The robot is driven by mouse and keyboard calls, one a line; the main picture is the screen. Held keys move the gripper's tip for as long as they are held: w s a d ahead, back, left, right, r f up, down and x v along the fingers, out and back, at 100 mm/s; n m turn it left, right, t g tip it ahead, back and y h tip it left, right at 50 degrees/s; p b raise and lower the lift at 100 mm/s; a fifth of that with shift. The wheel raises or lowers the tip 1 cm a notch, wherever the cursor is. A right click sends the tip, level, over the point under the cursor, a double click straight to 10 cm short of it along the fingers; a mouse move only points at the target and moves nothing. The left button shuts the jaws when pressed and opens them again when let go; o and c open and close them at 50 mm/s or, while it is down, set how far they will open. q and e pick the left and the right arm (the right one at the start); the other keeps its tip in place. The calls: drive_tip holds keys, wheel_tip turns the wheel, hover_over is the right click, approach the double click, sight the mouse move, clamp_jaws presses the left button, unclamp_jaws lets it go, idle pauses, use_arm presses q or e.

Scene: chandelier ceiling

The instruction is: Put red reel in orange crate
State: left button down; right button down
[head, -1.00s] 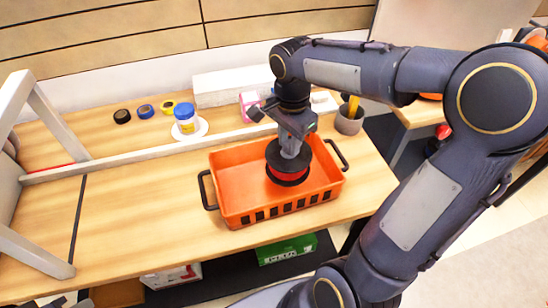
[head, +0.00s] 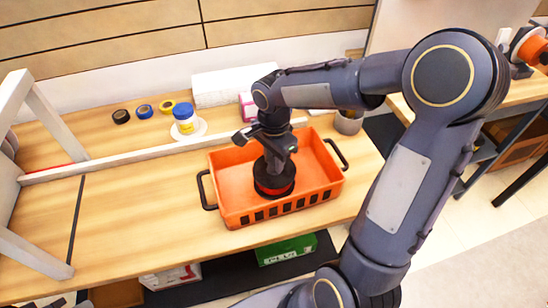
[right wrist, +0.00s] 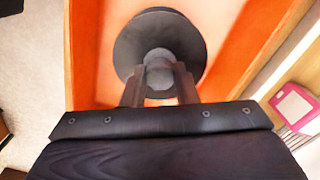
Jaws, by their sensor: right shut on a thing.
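The orange crate (head: 316,160) with black side handles stands on the wooden table. The red reel (head: 273,188), with dark flanges, is inside the crate's outline, near its front left wall. In the right wrist view the reel shows as a dark disc (right wrist: 140,38) with a grey hub, over the orange floor. My right gripper (head: 276,165) points down, its fingers (right wrist: 160,85) shut on the reel's hub. I cannot tell whether the reel touches the crate floor. My left gripper is not in view.
A blue and white jar (head: 186,120) on a white dish and several tape rolls (head: 144,111) lie behind a white rail (head: 110,162). A grey cup (head: 348,122) stands behind the crate's right end. The table left of the crate is clear.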

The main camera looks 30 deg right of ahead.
drive_tip(key=c, duration=1.1)
unclamp_jaws()
drive_tip(key=shift+f, duration=0.1)
drive_tip(key=shift+c, duration=0.2)
drive_tip(key=shift+r, duration=0.35)
wheel_tip(320, 180, up, 11)
drive_tip(key=p, duration=0.1)
drive_tip(key=s+a+f+n+t+y, duration=0.1)
drive_tip(key=s+a+n+t+y, duration=0.1)
drive_tip(key=s+n, duration=0.5)
drive_tip(key=s+a+f+n+t+y, duration=0.1)
drive_tip(key=s+a+f+n+t, duration=0.1)
drive_tip(key=s+n, duration=0.5)
drive_tip(key=s+t, duration=0.1)
drive_tip(key=s, duration=0.2)
drive_tip(key=shift+t+y, duration=0.3)
drive_tip(key=shift+y, duration=0.1)
drive_tip(key=shift+s+p, duration=0.1)
drive_tip(key=shift+p, duration=0.2)
drive_tip(key=shift+r+p, duration=0.65)
